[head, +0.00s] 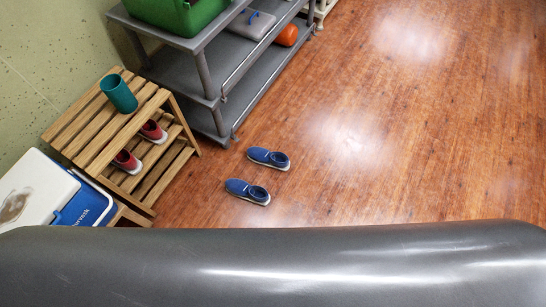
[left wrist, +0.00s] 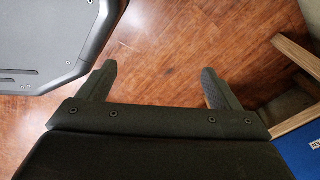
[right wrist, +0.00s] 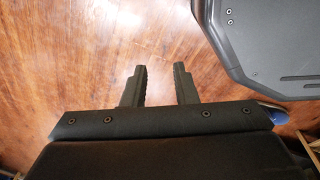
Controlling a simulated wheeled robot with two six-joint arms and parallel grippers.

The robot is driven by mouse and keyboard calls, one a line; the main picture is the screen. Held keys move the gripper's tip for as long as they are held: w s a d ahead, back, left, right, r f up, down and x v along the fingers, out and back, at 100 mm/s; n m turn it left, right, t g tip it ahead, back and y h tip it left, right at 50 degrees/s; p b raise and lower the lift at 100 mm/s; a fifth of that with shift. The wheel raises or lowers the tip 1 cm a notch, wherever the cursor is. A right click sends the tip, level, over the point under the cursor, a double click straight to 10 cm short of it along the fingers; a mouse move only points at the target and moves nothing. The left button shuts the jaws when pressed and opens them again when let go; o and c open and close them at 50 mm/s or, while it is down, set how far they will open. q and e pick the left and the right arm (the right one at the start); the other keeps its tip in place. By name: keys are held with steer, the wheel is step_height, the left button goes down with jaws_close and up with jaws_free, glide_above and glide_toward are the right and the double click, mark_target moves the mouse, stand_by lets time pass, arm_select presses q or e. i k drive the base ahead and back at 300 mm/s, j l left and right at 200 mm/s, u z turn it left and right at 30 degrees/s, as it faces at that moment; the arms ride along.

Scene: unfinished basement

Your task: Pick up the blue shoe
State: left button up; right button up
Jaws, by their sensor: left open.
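Two blue shoes lie on the wood floor in the head view, a farther one (head: 268,158) and a nearer one (head: 246,191), apart from each other. Both have pale soles and dark openings. In the right wrist view a blue, pale-edged piece (right wrist: 270,114) shows behind the gripper; it may be part of a shoe. My left gripper (left wrist: 157,78) is wide open and empty above bare floor. My right gripper (right wrist: 160,78) has its fingers a small gap apart with nothing between them. Neither gripper shows in the head view.
A grey shelf (head: 185,42) carries a green bin (head: 180,12) and an orange ball (head: 287,35). The floor to the right is clear.

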mark_target(276, 159)
steer(key=u, duration=1.15)
steer(key=i+l+u, duration=0.1)
steer(key=l+u, duration=0.75)
steer(key=l, duration=0.15)
steer(key=k+l+u, duration=0.1)
steer(key=l+u, duration=0.35)
steer(key=k+l+u, duration=0.15)
steer(key=l+u, duration=0.3)
steer(key=l, duration=0.1)
